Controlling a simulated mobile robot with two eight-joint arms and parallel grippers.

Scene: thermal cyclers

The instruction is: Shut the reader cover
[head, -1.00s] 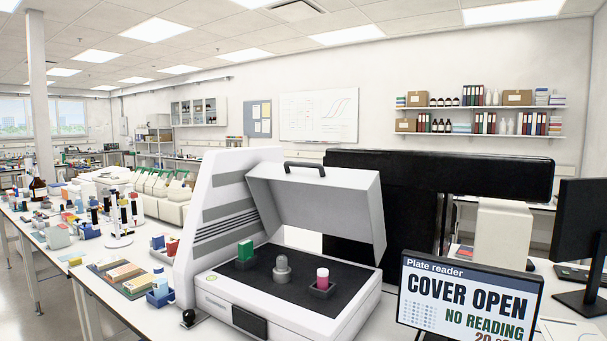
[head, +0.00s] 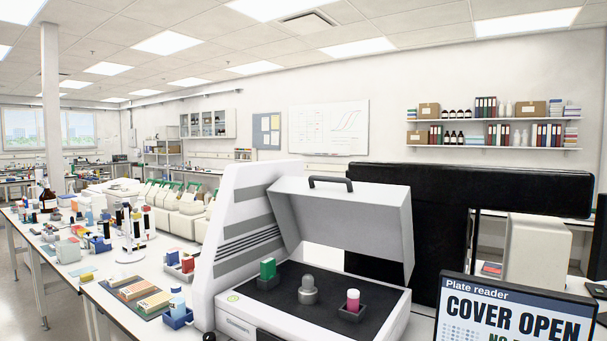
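The plate reader (head: 221,235) stands on the bench in the lower middle of the head view. Its grey cover (head: 340,228) is raised and tilted over the dark deck, with a black handle (head: 330,182) on its top edge. On the deck (head: 325,318) are a green block (head: 267,268), a grey knob-shaped piece (head: 308,290) and a pink, white-topped vial (head: 352,301) in a dark holder. The screen (head: 515,318) at the lower right reads "COVER OPEN"; its lower part is cut off. Neither of my grippers is in view.
A large black beam-like body (head: 470,190) stands behind the reader on the right. Left of the reader, the bench holds a tray of coloured blocks (head: 138,293), a blue holder (head: 177,318) and pipettes on a stand (head: 131,225). A monitor edge shows at far right.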

